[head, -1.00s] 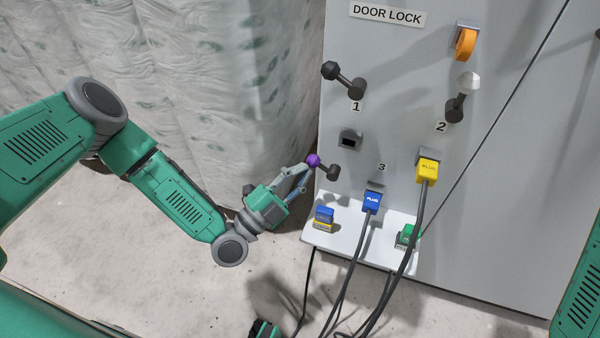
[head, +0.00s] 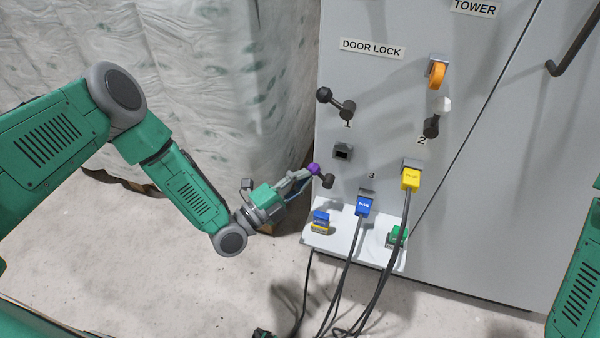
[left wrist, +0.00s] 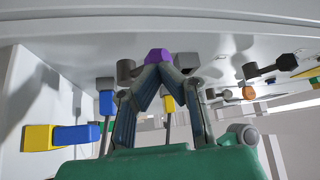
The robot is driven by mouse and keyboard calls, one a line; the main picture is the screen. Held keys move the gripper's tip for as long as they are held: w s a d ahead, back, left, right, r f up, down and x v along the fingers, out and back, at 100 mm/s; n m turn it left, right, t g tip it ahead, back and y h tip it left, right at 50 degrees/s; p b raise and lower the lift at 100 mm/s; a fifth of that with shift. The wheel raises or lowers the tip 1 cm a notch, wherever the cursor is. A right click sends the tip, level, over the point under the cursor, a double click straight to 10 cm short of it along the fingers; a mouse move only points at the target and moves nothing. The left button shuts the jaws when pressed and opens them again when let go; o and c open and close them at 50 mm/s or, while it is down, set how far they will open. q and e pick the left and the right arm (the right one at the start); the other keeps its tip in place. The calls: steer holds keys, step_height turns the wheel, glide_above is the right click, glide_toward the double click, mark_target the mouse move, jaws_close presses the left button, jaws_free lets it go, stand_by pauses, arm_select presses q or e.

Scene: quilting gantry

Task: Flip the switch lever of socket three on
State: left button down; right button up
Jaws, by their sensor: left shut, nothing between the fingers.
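The lever with the purple knob (head: 314,169) sticks out of the grey panel, left of the number 3 and the socket with the blue plug (head: 364,205). Its knob points up and left from its dark base (head: 328,181). My left gripper (head: 308,172) is shut and empty, with its fingertips at the knob. In the left wrist view the closed fingertips (left wrist: 157,68) meet right at the purple knob (left wrist: 158,55) and appear to touch it. They partly hide the lever's arm. My right gripper is not in view.
Lever one (head: 335,103) has a black knob; lever two (head: 437,117) has a white one. A yellow plug (head: 411,178) sits in socket two. A white shelf (head: 345,240) holds a blue-yellow plug (head: 321,222) and a green plug (head: 397,236). Cables hang below. Wrapped material stands left.

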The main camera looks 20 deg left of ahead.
mark_target(315, 173)
arm_select(q)
steer(key=d+m+g+p, duration=0.1)
steer(key=p, duration=0.2)
steer(key=r+m+g+y+p, duration=0.1)
steer(key=m+p, duration=0.1)
steer(key=p, duration=0.1)
steer(key=d+r+m+g+y+p, duration=0.1)
steer(key=m+p, duration=0.1)
steer(key=p, duration=0.1)
steer(key=shift+d+r, duration=0.25)
steer(key=shift+d, duration=0.1)
steer(key=shift+f, duration=0.2)
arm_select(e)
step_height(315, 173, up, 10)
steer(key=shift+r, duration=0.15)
arm_select(q)
steer(key=shift+a, duration=0.15)
